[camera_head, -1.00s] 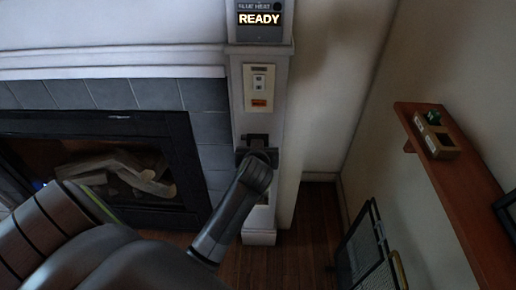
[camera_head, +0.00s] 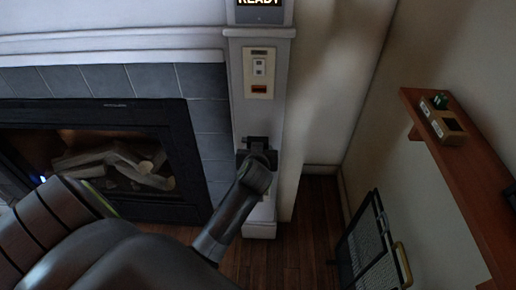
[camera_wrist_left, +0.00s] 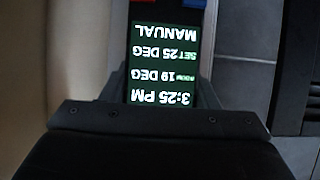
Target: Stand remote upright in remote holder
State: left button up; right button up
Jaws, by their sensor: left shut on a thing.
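In the left wrist view, a remote (camera_wrist_left: 163,70) with a dark screen and upside-down text ("3:25 PM", "19 DEG", "25 DEG", "MANUAL") is between the fingers of my left gripper (camera_wrist_left: 163,88). The gripper is shut on it. Red and blue patches show at its far end. In the head view, my left gripper (camera_head: 257,146) is in front of the white column, and the remote cannot be made out there. A small wooden box (camera_head: 437,117) with a dark open compartment, likely the remote holder, sits on the shelf at right. My right gripper is not in view.
A wooden shelf (camera_head: 470,180) runs along the right wall. A fireplace (camera_head: 105,165) is at left, and a white column (camera_head: 236,100) with a switch plate (camera_head: 260,72) stands ahead. A dark mesh screen (camera_head: 370,245) stands on the floor below the shelf. A small green item (camera_head: 440,101) is at the box.

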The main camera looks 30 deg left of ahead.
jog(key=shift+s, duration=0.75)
pick_arm(q)
jog(key=shift+r, duration=0.1)
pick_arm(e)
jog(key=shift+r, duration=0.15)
pick_arm(q)
jog(key=shift+p, duration=0.3)
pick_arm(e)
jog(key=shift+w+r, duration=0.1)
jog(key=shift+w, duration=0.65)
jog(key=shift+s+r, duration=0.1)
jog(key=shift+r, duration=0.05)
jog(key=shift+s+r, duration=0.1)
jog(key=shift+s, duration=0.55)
pick_arm(q)
jog(key=shift+p, duration=0.4)
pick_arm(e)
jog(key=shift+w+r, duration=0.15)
